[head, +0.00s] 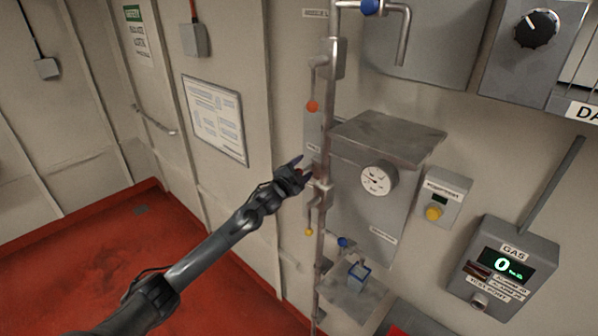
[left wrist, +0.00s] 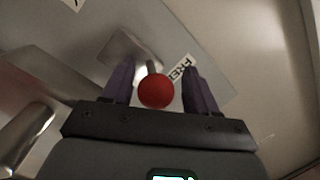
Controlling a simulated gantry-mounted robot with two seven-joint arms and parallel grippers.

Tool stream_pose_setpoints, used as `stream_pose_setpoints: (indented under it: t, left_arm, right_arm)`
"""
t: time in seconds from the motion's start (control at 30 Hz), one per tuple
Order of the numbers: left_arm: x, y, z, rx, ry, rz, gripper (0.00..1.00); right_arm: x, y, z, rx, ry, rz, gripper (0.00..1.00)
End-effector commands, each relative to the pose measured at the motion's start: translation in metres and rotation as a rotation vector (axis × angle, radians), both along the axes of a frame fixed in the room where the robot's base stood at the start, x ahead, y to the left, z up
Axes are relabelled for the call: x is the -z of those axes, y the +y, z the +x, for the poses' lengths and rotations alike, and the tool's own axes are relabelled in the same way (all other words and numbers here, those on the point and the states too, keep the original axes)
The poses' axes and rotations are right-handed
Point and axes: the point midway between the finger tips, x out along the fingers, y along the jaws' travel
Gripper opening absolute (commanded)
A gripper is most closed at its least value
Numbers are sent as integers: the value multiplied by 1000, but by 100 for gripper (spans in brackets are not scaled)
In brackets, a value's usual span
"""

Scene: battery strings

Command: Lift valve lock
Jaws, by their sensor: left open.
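My left gripper (head: 304,167) is open beside the vertical pipe, at about the middle of its height. In the left wrist view, a red ball knob (left wrist: 155,91) on a short metal stem sits between the two spread fingers (left wrist: 158,68), with a gap showing on both sides. Part of a label reading "FREE" (left wrist: 181,71) is behind the right finger. In the head view the gripper mostly covers this knob. I cannot tell which part is the valve lock. My right gripper is not in view.
The vertical pipe (head: 327,130) carries an orange-red knob (head: 312,106) above my gripper and a yellow knob (head: 309,232) below it. A metal shelf (head: 388,137) and a round gauge (head: 376,179) stand to the right. Open room lies left, over the red floor (head: 75,270).

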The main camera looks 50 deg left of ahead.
Motion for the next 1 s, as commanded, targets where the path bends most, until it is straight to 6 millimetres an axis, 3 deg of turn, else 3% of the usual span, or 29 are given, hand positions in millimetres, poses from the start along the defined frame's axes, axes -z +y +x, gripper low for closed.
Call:
stream_pose_setpoints:
  t: [0.27, 0.7, 1.0]
  left_arm:
    - [4, -6, -16, 0, 3, 1, 58]
    - [3, -28, -73, 1, 1, 1, 58]
    - [1, -38, -97, 0, -2, 0, 58]
  right_arm:
    - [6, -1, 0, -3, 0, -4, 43]
    - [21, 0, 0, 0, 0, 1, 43]
    - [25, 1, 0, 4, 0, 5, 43]
